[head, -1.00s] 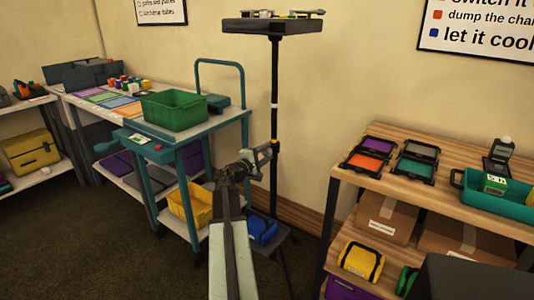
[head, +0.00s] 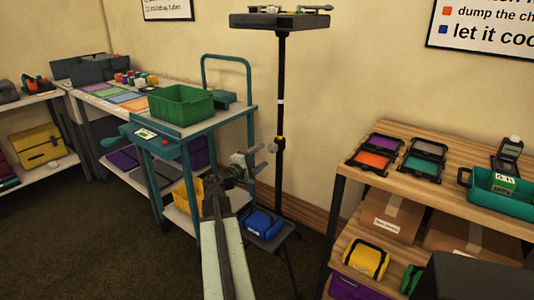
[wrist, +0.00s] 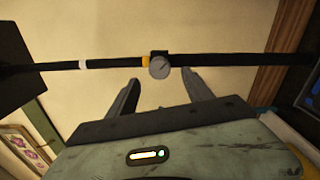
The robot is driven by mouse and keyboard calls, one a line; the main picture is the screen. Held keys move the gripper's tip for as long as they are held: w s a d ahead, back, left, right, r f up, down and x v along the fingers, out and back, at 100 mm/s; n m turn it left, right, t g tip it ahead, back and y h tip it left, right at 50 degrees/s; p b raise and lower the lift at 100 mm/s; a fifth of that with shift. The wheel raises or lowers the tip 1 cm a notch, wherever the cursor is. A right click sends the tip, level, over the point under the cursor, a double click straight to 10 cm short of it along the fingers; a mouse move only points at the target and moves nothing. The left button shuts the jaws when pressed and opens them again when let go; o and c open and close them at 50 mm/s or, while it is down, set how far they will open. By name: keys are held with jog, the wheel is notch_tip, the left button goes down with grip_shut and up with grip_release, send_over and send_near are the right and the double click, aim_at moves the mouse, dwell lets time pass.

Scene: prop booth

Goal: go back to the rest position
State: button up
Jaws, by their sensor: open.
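My gripper (head: 257,160) is in the middle of the head view, at the end of my raised arm, just left of a black pole stand (head: 281,110). In the wrist view its two dark fingers (wrist: 160,80) are spread apart with nothing between them. Beyond the fingertips the pole (wrist: 220,61) crosses the picture, with a yellow collar and a round grey knob (wrist: 160,68) in line with the gap. The fingers look clear of the knob.
A teal cart (head: 215,125) with a green bin (head: 181,105) stands left of the pole. A wooden shelf table (head: 450,160) with trays stands at right. A blue bag (head: 262,224) lies on a low stand below. Dark floor shows at left.

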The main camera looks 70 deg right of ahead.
jog(key=shift+w+a, duration=0.15)
jog(key=shift+a, duration=0.05)
dwell(0.3)
